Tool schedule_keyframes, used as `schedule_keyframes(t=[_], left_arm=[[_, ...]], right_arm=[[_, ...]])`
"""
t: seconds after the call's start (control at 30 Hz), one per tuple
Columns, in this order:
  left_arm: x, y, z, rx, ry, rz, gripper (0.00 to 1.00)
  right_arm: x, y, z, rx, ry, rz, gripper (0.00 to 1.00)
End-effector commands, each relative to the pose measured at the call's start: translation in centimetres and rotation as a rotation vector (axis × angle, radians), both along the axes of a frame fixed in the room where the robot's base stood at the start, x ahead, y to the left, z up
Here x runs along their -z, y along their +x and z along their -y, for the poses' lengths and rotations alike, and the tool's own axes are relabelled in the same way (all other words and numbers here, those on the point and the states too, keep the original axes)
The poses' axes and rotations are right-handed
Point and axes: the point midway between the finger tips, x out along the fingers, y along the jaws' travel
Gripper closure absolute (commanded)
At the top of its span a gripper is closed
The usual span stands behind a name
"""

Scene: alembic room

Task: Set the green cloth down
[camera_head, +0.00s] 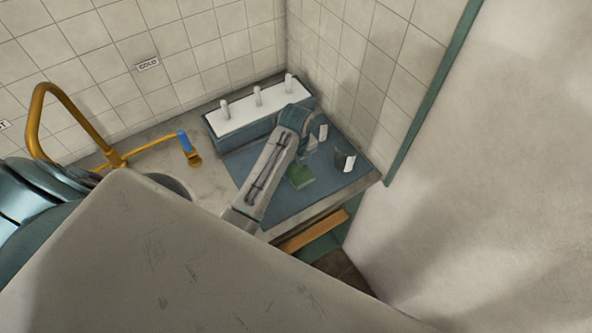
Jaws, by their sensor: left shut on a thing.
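The green cloth (301,177) is a small folded-looking patch over the blue-grey mat (262,203), just right of my left forearm. My left gripper (309,150) is at the end of the arm that reaches over the counter and bends down at the wrist. It is shut on the cloth, though its fingers are small and partly hidden. I cannot tell whether the cloth touches the mat. My right gripper is not in view.
A white-topped rack (240,114) with three pegs stands at the back. A brass tap (40,105), a blue-topped brass fitting (188,148) and a basin (168,183) are left. A wall closes the right side.

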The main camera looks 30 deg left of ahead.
Motion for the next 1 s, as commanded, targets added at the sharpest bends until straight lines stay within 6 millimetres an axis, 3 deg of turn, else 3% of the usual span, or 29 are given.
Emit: schedule_keyframes(t=[0.33,0.67,0.7,0.77,0.8,1.0], left_arm=[[3.4,0.1,-0.1,0.000,0.000,-0.001,0.65],[3.7,0.1,-0.1,0.000,0.001,0.001,0.65],[3.7,0.2,-0.1,0.000,0.000,0.001,0.33],[3.7,0.2,-0.1,0.000,0.000,0.001,0.21],[3.7,0.2,-0.1,0.000,0.000,0.001,0.17],[3.7,0.2,-0.1,0.000,0.000,0.001,0.17]], right_arm=[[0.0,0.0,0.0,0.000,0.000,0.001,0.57],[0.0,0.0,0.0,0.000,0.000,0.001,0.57],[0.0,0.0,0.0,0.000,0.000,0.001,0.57],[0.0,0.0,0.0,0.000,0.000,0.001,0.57],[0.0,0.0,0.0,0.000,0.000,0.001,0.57],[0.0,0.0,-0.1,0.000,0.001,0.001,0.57]])
